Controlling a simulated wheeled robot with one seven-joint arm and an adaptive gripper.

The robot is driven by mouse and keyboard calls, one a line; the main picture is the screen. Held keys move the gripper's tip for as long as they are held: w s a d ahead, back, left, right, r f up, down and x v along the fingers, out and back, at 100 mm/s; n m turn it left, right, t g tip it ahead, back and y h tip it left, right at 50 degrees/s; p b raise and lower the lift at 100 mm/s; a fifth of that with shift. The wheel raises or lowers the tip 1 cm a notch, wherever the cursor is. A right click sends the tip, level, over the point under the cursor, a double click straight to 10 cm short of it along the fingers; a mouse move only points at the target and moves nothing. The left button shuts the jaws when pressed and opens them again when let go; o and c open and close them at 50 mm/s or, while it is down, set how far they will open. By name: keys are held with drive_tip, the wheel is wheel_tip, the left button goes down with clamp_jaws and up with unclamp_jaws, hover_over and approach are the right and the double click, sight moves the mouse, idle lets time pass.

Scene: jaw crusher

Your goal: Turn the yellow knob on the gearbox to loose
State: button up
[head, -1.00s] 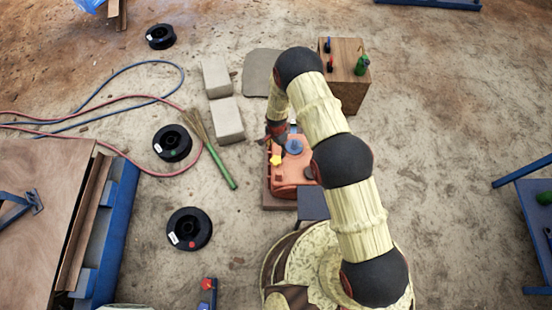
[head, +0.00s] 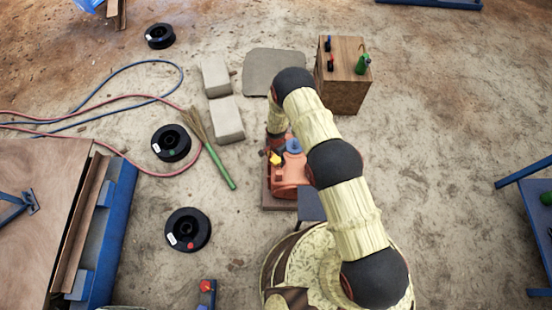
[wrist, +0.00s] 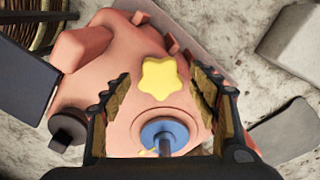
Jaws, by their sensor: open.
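The orange gearbox (head: 288,182) sits on a base on the ground in front of me. Its yellow star-shaped knob (wrist: 161,78) shows clearly in the wrist view, and partly in the head view (head: 275,158) beside my gripper. A blue round knob (wrist: 164,133) is just below it in the wrist view; it also shows in the head view (head: 293,146). My gripper (wrist: 161,76) is open, one finger on each side of the yellow knob in the wrist view. I cannot tell the height gap to the knob, and no contact shows.
A dark cylindrical cap (wrist: 68,130) stands on the gearbox, left of the fingers. Pale blocks (head: 227,118), a broom (head: 215,160) and black spools (head: 172,142) lie left. A wooden box (head: 343,85) with small items stands behind right.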

drive_tip(key=shift+c, duration=0.5)
drive_tip(key=c, duration=1.1)
drive_tip(key=shift+o, duration=0.2)
drive_tip(key=n+b, duration=0.1)
drive_tip(key=n, duration=0.4)
drive_tip(key=shift+n+b, duration=0.3)
drive_tip(key=shift+b, duration=0.1)
drive_tip(key=n+b, duration=0.1)
drive_tip(key=n, duration=0.4)
drive_tip(key=n+b, duration=0.1)
drive_tip(key=n, duration=0.4)
drive_tip(key=shift+n, duration=0.4)
drive_tip(key=shift+n+b, duration=0.35)
drive_tip(key=shift+n, duration=1.95)
